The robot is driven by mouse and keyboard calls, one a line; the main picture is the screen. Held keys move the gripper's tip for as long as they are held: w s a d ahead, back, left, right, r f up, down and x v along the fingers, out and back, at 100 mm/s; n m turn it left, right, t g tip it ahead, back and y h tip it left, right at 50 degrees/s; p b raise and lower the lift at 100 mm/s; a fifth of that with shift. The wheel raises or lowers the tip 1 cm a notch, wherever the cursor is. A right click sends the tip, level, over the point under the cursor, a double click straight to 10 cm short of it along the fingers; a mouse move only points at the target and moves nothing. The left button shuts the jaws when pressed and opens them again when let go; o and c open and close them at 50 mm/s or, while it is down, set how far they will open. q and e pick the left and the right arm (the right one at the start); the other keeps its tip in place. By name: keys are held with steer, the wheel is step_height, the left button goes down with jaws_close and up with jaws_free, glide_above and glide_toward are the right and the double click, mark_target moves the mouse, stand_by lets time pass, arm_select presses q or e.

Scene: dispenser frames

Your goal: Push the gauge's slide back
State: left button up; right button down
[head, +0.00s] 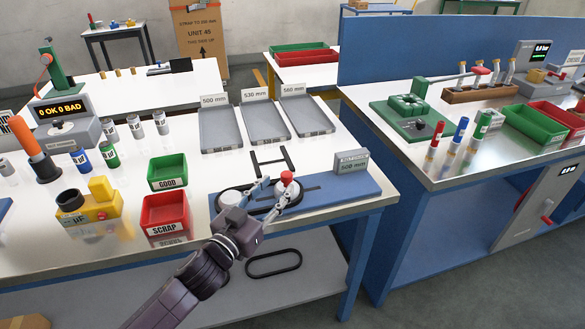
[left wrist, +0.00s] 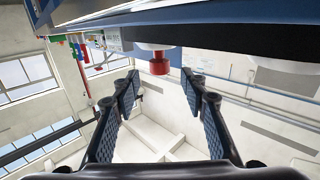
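The gauge is a blue base (head: 340,190) at the front edge of the table, with a dark slot and a small grey display (head: 351,162) reading what looks like 508 mm. Its slide carries a red knob (head: 287,176) on a pale round part. A white round disc (head: 232,198) sits at the left of the base. My left gripper (head: 274,185) is open over the gauge, its fingers near the knob. In the left wrist view the red knob (left wrist: 160,66) appears between the open, empty fingers (left wrist: 158,88); I cannot tell whether either touches it. My right gripper is not in view.
A red SCRAP bin (head: 166,213) and green GOOD bin (head: 167,172) stand left of the gauge. Grey labelled trays (head: 220,128) lie behind it. A blue bench (head: 440,175) stands across a gap at right.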

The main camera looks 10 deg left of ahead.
mark_target(283, 178)
arm_select(q)
steer(key=x, duration=0.3)
steer(key=shift+w+r, duration=0.15)
steer(key=shift+r, duration=0.15)
steer(key=shift+p+x, duration=0.3)
steer(key=shift+x, duration=0.8)
steer(key=shift+w+d+f, duration=0.15)
steer(key=shift+w+f, duration=0.05)
steer(key=shift+w, duration=0.1)
jaws_close()
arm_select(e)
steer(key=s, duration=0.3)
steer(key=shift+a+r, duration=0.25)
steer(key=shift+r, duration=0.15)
